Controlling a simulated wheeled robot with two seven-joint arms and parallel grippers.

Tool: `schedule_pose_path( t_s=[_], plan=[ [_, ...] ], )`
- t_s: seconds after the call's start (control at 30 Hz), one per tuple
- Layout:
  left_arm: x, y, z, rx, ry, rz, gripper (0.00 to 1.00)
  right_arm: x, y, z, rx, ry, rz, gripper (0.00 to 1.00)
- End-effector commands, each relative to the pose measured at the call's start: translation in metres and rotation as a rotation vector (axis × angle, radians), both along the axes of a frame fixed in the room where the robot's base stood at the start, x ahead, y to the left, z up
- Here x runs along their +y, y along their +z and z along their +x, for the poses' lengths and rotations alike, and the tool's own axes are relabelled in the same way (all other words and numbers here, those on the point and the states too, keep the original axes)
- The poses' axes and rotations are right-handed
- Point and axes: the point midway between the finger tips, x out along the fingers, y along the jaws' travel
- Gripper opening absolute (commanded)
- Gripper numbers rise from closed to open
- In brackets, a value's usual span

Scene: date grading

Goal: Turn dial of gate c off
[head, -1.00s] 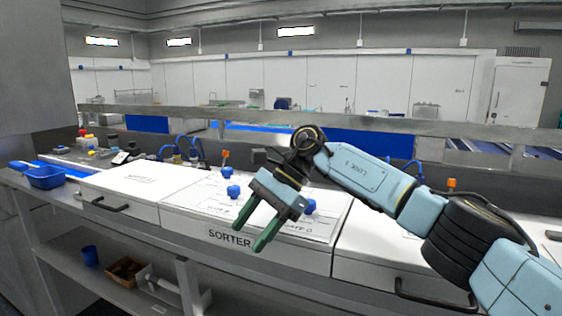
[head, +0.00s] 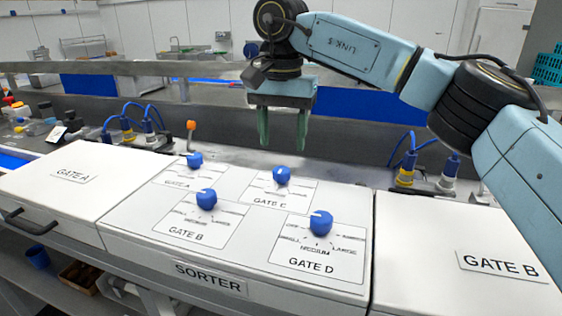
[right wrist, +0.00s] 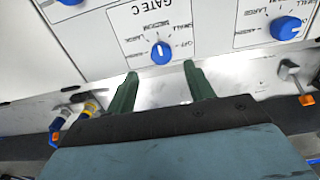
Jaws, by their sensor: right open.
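The gate C dial (head: 281,175) is a blue knob on a white labelled plate (head: 262,195) at the back right of the sorter's dial group. It also shows in the right wrist view (right wrist: 161,54), with a white mark on its upper side there and setting words around it. I cannot read the exact setting. My right gripper (head: 282,146) has two green fingers pointing down, open and empty, above and behind the dial. In the right wrist view its fingertips (right wrist: 160,70) are apart, with the dial just beyond the gap. My left gripper is out of view.
Other blue dials stand close by: gate A (head: 195,160), gate B (head: 206,199) and gate D (head: 320,223). Blue-and-yellow cable plugs (head: 405,172) and an orange-tipped lever (head: 191,127) stand behind the panel. The white lids (head: 80,185) at either side are clear.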

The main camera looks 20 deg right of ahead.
Motion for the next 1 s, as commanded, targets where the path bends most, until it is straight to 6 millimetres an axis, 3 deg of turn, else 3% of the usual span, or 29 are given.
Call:
schedule_pose_path(
  t_s=[0.1, 0.3, 0.73, 1.0],
  plan=[
    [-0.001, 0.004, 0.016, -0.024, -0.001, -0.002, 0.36, 0.000, -0.024, -0.001, 0.004, 0.002, 0.000, 0.53],
    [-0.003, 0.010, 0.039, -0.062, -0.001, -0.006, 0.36, 0.000, -0.053, 0.000, 0.002, -0.001, 0.001, 0.53],
    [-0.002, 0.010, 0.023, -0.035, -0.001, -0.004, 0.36, 0.000, -0.065, 0.000, 0.000, 0.000, 0.002, 0.53],
    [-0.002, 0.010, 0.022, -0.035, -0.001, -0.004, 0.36, 0.000, -0.065, 0.000, 0.000, 0.000, 0.002, 0.20]
  ],
)
